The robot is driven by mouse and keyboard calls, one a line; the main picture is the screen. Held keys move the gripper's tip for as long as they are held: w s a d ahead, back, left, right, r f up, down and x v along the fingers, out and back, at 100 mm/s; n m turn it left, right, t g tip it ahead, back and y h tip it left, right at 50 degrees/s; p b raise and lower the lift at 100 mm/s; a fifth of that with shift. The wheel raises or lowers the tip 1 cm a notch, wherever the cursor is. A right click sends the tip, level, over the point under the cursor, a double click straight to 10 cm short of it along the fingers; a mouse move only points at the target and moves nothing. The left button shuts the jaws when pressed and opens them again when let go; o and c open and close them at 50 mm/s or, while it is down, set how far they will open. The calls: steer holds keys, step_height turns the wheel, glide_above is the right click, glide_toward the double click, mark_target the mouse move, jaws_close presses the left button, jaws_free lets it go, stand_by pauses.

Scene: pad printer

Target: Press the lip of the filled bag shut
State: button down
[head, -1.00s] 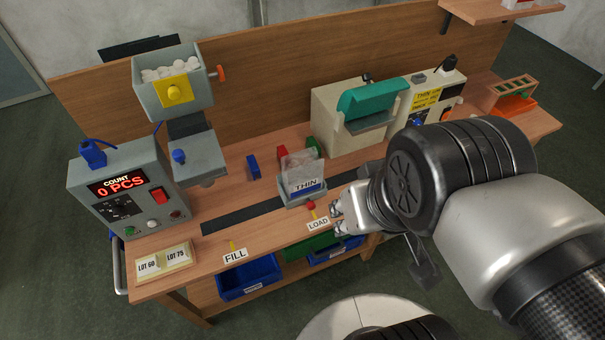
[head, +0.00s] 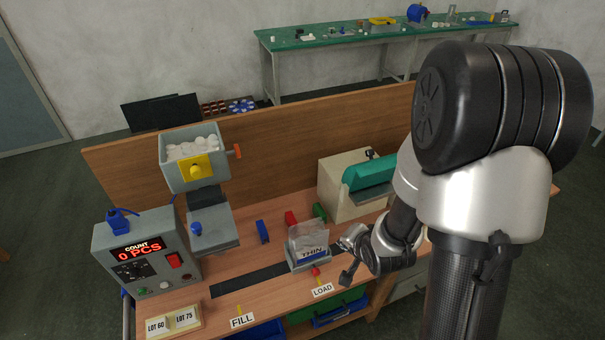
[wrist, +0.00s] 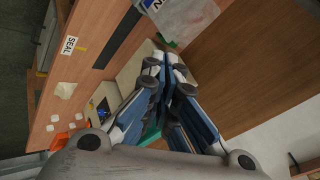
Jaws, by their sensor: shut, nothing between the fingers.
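The clear bag (head: 308,237) stands upright in a grey holder (head: 309,265) on the bench, with a white and blue "THIN" label on its front. Its top edge looks loose, but I cannot tell whether the lip is open or how full the bag is. In the wrist view the bag (wrist: 188,22) shows at the top, beyond the fingertips. My gripper (head: 347,242) is just right of the bag, near its upper part. In the wrist view my gripper (wrist: 165,66) has its fingertips together with nothing between them. I cannot tell whether it touches the bag.
A teal-topped machine (head: 370,173) stands behind my arm on the right. A hopper of white pieces (head: 193,160) and a counter box (head: 143,250) reading "0 PCS" stand left. Blue, red and green blocks (head: 262,232) stand behind the bag. The front left bench strip is mostly clear.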

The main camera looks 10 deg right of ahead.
step_height(320, 180, down, 5)
steer(key=s+a+m+y+p, duration=0.1)
steer(key=m+p, duration=0.1)
steer(key=m, duration=0.2)
steer(key=m+t+b, duration=0.1)
steer(key=b, duration=1)
glide_toward(317, 237)
steer(key=shift+y, duration=0.3)
steer(key=x, duration=0.6)
steer(key=shift+s+d+f, duration=0.1)
steer(key=shift+d+f, duration=0.05)
steer(key=shift+p, duration=0.35)
steer(key=shift+r+p, duration=0.2)
steer(key=shift+p, duration=0.2)
